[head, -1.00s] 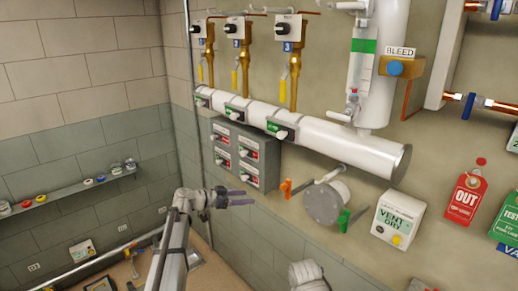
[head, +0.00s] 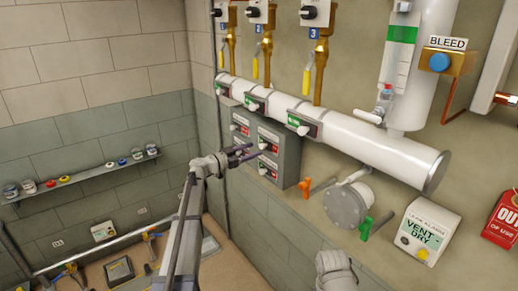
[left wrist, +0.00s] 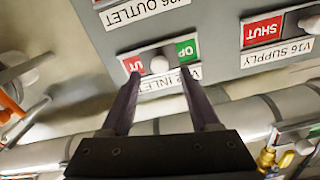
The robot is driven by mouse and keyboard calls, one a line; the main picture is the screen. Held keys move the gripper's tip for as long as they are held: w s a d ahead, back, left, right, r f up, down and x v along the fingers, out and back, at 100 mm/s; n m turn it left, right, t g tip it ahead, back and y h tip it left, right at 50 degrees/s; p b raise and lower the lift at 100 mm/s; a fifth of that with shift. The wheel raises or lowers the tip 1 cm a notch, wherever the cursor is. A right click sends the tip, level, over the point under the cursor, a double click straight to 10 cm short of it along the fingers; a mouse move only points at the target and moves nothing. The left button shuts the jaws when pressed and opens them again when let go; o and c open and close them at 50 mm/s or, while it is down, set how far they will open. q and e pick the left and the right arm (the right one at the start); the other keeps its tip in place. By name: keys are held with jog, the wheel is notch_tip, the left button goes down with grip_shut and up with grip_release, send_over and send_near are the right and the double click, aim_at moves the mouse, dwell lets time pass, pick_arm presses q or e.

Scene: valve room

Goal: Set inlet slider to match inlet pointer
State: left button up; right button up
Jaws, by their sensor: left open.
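The inlet slider (left wrist: 160,64) is a pale round knob in the wrist view. It sits near the middle of its plate, between a red end reading "UT" and a green end reading "OP". The INLET label (left wrist: 168,83) below it is partly hidden by my fingers. My left gripper (left wrist: 159,82) is open, with its two dark fingers on either side of the knob's line and the knob between or just beyond the tips. I cannot tell contact. In the head view my left gripper (head: 240,155) is at the grey slider panel (head: 290,160). I cannot make out the inlet pointer.
An OUTLET label (left wrist: 145,10) and a SUPPLY slider plate (left wrist: 263,32) are close by on the panel. A white pipe (head: 370,145) with green-marked sliders runs above it. An orange-handled valve (head: 305,187) and a flange (head: 347,206) lie to the right.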

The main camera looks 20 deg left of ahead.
aim_at(260, 147)
pick_arm(q)
jog(key=x, duration=0.4)
jog(key=shift+s, duration=0.1)
grip_shut()
dwell(0.3)
dwell(0.9)
